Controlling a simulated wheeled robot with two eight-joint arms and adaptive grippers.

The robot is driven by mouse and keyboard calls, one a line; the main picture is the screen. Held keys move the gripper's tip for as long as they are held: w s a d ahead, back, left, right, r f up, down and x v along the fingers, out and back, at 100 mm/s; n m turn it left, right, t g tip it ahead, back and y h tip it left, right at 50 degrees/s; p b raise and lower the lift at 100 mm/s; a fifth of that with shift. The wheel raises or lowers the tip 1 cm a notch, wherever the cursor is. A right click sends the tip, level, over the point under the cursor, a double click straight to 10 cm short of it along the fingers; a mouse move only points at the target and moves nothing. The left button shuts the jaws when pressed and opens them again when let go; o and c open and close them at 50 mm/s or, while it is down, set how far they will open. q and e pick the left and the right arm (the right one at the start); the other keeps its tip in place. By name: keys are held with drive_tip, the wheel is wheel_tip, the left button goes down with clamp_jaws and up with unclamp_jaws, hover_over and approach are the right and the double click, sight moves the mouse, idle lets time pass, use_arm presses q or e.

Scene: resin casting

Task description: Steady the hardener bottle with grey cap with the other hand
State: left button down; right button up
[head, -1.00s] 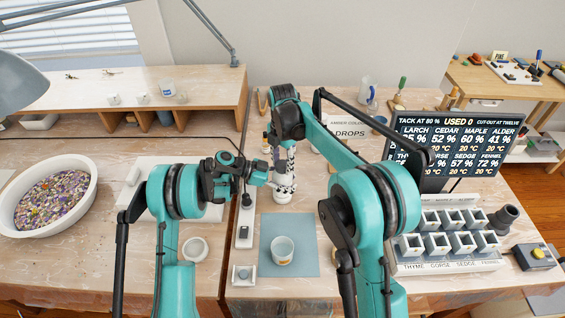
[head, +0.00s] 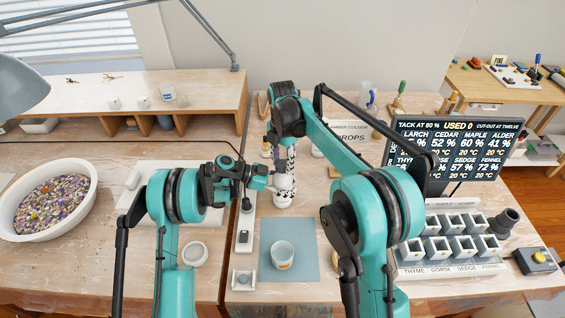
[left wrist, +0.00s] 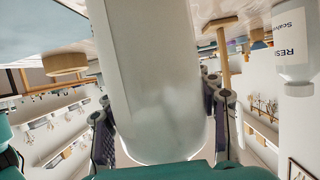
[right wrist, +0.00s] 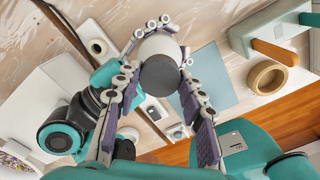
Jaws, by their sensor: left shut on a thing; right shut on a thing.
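The hardener bottle is a white cylinder (head: 283,197) standing on the table behind the blue mat, mostly covered by my grippers in the head view. Its grey cap (right wrist: 160,76) faces the camera in the right wrist view. My right gripper (head: 284,176) reaches down from above, shut with its fingers on both sides of the bottle near the cap. My left gripper (head: 272,184) comes in from the left, shut on the bottle. In the left wrist view the pale bottle body (left wrist: 155,85) fills the space between the left fingers.
A clear cup (head: 282,255) stands on the blue mat (head: 305,262) in front. A white bowl of coloured chips (head: 90,205) is at the left. A rack of small moulds (head: 450,262) and a dark display (head: 455,150) are at the right. A resin bottle (left wrist: 293,45) stands nearby.

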sight(283, 164)
drive_tip(key=shift+r, duration=2.05)
use_arm(q)
drive_tip(key=shift+c, duration=2.1)
unclamp_jaws()
